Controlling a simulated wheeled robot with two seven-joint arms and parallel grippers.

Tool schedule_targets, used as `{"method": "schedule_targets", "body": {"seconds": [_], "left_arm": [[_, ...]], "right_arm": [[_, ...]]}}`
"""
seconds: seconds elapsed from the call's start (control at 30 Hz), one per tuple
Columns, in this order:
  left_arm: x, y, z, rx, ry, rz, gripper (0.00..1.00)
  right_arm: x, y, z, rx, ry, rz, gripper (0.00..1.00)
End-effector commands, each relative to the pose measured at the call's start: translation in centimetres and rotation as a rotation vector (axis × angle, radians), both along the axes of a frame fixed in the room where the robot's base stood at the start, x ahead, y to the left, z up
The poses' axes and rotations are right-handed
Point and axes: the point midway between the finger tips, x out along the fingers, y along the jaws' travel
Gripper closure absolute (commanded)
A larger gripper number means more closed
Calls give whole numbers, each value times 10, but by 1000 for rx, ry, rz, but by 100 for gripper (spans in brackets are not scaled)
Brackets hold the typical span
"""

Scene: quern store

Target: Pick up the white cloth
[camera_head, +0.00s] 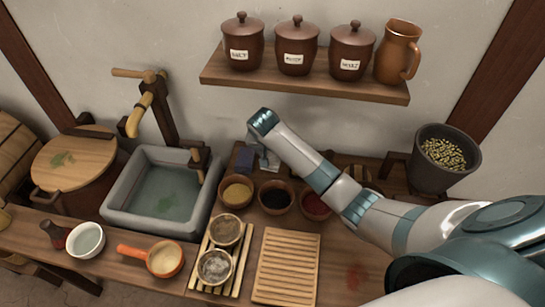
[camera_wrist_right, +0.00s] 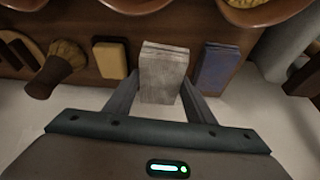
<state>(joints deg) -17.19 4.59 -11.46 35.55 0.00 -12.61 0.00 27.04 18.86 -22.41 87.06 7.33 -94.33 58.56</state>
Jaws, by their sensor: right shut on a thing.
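The white cloth (camera_wrist_right: 164,68) is a pale grey-white folded block in the right wrist view. My right gripper (camera_wrist_right: 163,88) is shut on it, with one finger on each side. In the head view my right gripper (camera_head: 264,158) is at the back of the counter, behind the small bowls. The cloth is mostly hidden there by the gripper. I cannot tell whether the cloth touches the counter. My left gripper is not in view.
A blue folded cloth (camera_wrist_right: 217,66) lies close beside the white one. A yellow block (camera_wrist_right: 110,60) and a brush (camera_wrist_right: 57,68) are on the other side. Bowls of yellow (camera_head: 237,192), black (camera_head: 275,197) and red powder (camera_head: 315,206) stand in front. A shelf (camera_head: 305,85) hangs above.

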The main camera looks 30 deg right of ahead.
Motion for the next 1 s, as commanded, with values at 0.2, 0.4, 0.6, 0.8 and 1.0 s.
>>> {"method": "schedule_targets", "body": {"seconds": [0.2, 0.4, 0.6, 0.8, 1.0], "left_arm": [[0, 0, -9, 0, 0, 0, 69], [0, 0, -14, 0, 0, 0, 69], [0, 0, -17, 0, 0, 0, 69], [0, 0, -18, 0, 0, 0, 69], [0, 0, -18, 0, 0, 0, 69]], "right_arm": [[-31, 20, 21, 2, -5, 2, 73], [-57, 36, 40, 3, -4, 1, 73], [-74, 46, 53, 1, -3, -1, 73], [-80, 49, 58, 1, -2, -1, 73], [-80, 49, 58, 1, -2, -1, 73]]}}
